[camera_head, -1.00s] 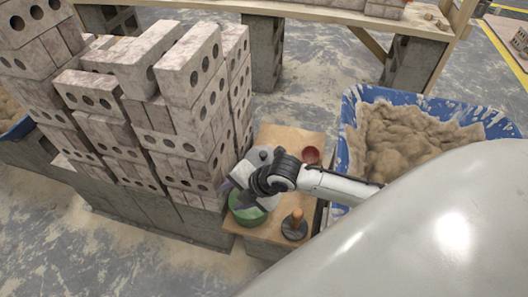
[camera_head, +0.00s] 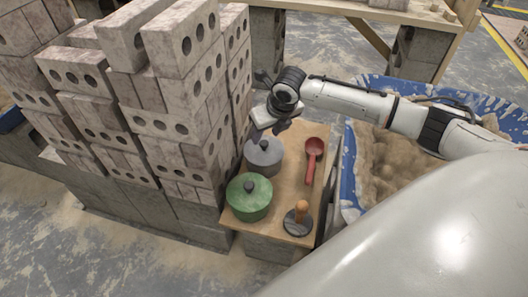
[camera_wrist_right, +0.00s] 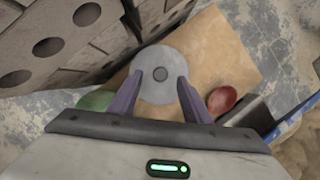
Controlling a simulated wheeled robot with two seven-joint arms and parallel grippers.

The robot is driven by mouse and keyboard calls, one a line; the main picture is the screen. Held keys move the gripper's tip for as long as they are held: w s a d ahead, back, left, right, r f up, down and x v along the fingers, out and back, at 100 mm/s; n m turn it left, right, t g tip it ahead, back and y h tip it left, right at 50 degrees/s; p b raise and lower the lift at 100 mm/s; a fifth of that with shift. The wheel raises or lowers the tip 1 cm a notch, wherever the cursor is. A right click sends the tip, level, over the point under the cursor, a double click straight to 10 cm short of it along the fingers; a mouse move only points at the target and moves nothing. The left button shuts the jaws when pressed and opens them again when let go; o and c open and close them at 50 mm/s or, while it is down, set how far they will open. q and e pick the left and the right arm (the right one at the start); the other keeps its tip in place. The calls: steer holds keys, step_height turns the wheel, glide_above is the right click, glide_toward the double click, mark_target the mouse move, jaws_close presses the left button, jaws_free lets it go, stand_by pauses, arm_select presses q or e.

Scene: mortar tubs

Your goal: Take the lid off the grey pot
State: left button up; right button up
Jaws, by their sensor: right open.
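The grey pot (camera_head: 265,168) stands on a wooden board, with its grey lid (camera_head: 262,150) on top and a dark knob in the lid's middle. In the right wrist view the round lid (camera_wrist_right: 160,92) lies just ahead of and between the fingers, with its knob (camera_wrist_right: 160,74) showing. My right gripper (camera_head: 266,131) is above the pot, its fingers pointing down. In the right wrist view the gripper (camera_wrist_right: 156,98) is open with nothing between its fingertips, apart from the knob. My left gripper is in neither view.
A green lidded pot (camera_head: 249,198) stands in front of the grey pot. A brick stack (camera_head: 170,110) rises close on the left; a blue sand tub (camera_head: 347,180) is right.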

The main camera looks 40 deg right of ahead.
mark_target(264, 143)
steer(key=x, duration=0.1)
steer(key=b+x, duration=0.1)
steer(key=x, duration=0.2)
steer(key=shift+s+f+b, duration=0.25)
steer(key=shift+s+b, duration=0.1)
steer(key=shift+b, duration=0.05)
steer(key=shift+w+d+f, duration=0.1)
steer(key=shift+w+f, duration=0.1)
steer(key=shift+f, duration=0.1)
jaws_close()
steer(key=shift+r, duration=0.1)
